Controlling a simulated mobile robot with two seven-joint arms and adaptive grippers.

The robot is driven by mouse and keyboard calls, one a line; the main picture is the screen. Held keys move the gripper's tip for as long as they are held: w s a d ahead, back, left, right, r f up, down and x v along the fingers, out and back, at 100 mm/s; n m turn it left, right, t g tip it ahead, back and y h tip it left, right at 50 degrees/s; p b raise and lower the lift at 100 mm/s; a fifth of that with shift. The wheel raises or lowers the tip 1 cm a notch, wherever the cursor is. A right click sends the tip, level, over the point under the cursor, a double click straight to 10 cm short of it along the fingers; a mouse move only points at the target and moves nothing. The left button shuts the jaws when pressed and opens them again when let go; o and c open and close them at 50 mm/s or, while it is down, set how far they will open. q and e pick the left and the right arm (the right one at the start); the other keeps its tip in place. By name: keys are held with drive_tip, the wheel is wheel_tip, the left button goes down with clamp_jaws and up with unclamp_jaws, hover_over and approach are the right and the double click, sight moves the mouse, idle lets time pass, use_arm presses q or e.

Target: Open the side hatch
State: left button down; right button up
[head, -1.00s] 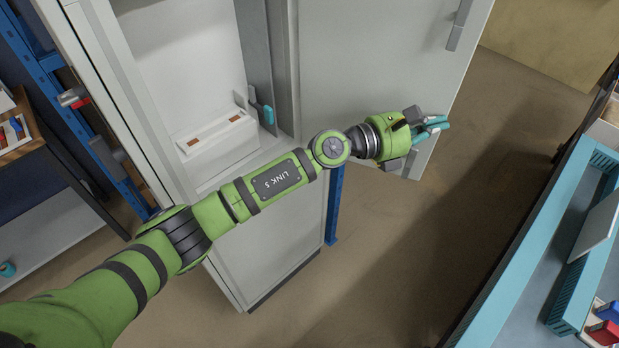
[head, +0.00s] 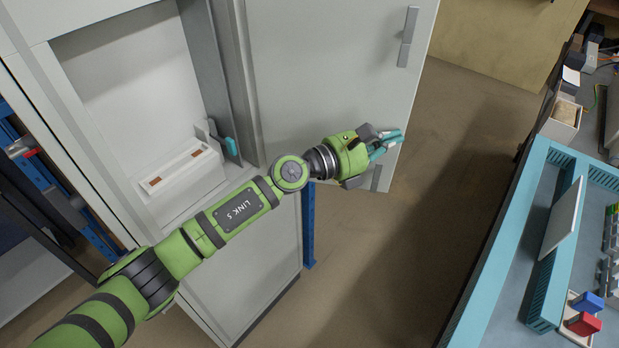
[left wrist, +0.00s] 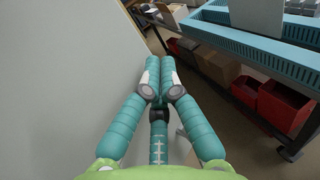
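The side hatch looks to be the large grey door (head: 330,70) of the grey cabinet, standing swung open to the right in the head view. Contact with the door cannot be told. My right gripper is out of view.
The open cabinet holds a white block (head: 180,172) and a teal-handled switch (head: 230,146). A blue post (head: 309,225) stands below the door. A teal-edged workbench (head: 500,240) runs along the right. Bare floor (head: 400,250) lies between.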

use_arm(q)
drive_tip(key=s+a+r+n+t+y, duration=0.15)
drive_tip(key=a+n+t+y, duration=0.35)
drive_tip(key=a+n, duration=0.6)
drive_tip(key=s+a+r+n+t+y, duration=0.1)
drive_tip(key=s+a+n+t+y, duration=0.15)
drive_tip(key=a+n+t, duration=0.8)
drive_tip(key=s+a+f+n+g+y, duration=0.2)
drive_tip(key=a+f+n+g+y, duration=0.25)
drive_tip(key=f+n, duration=0.35)
drive_tip(key=s+a+f+n+g+y, duration=0.35)
drive_tip(key=a+f+n+y, duration=0.2)
drive_tip(key=n, duration=0.35)
drive_tip(key=s+a+f+n+g+h, duration=0.15)
drive_tip(key=s+f+n+g, duration=0.4)
drive_tip(key=s, duration=0.55)
drive_tip(key=s+a+f+n+g, duration=0.3)
drive_tip(key=s+f+g, duration=0.4)
drive_tip(key=s, duration=0.4)
wheel_tip(320, 180, down, 23)
drive_tip(key=s, duration=0.2)
drive_tip(key=s+a+f+g, duration=0.1)
drive_tip(key=s+a+f, duration=0.1)
drive_tip(key=s+f, duration=1.2)
drive_tip(key=shift+s+a+f+m+g, duration=0.2)
drive_tip(key=shift+s+a+m+g, duration=0.1)
drive_tip(key=shift+s, duration=0.35)
